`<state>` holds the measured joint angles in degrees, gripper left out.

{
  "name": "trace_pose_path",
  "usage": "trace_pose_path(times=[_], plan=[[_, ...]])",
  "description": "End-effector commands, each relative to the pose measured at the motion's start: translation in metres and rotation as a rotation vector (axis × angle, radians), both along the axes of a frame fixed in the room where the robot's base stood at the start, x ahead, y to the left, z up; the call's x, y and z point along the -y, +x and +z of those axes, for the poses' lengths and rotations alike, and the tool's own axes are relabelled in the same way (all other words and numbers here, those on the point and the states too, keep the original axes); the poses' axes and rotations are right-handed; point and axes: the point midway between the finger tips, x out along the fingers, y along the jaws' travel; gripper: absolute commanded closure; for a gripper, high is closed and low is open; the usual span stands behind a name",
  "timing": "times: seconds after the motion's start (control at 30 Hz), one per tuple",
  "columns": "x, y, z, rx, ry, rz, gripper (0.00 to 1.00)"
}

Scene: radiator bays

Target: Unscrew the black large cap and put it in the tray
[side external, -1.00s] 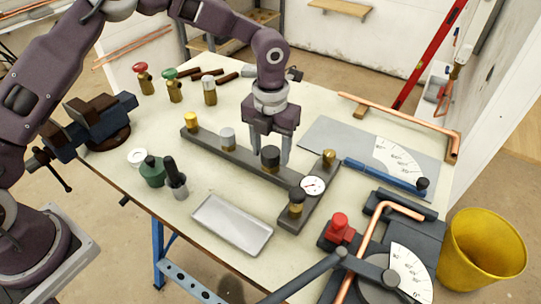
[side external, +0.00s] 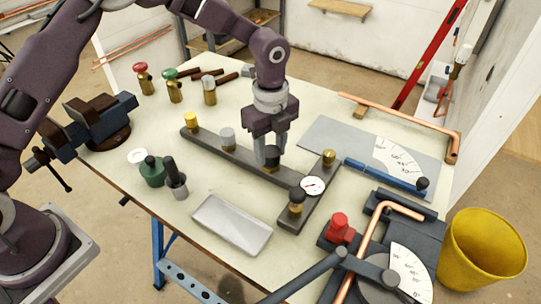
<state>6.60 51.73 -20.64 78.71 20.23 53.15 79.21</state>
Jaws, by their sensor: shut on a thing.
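The black large cap (side external: 272,153) sits on the long dark manifold bar (side external: 240,158), near its right part. My gripper (side external: 269,150) points straight down over the bar and is shut on the black large cap, with the fingers hiding part of it. The metal tray (side external: 232,224) lies on the bench in front of the bar and is empty.
A yellow cap (side external: 191,121) and a grey cap (side external: 227,137) stand on the bar left of my gripper. A gauge (side external: 313,187) and a brass fitting with a dark top (side external: 296,201) are at its right end. A green bottle (side external: 152,171) stands left of the tray.

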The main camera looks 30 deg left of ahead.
Motion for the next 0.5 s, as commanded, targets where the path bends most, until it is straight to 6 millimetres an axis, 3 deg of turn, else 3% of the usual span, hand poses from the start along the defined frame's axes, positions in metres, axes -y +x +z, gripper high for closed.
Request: trace_pose_path(times=[0.4, 0.5], plan=[[-0.0003, -0.0003, 0.0009, 0.002, 0.002, 1.321, 1.0], [-0.0005, 0.0001, 0.0011, 0.002, 0.0, 1.543, 1.0]])
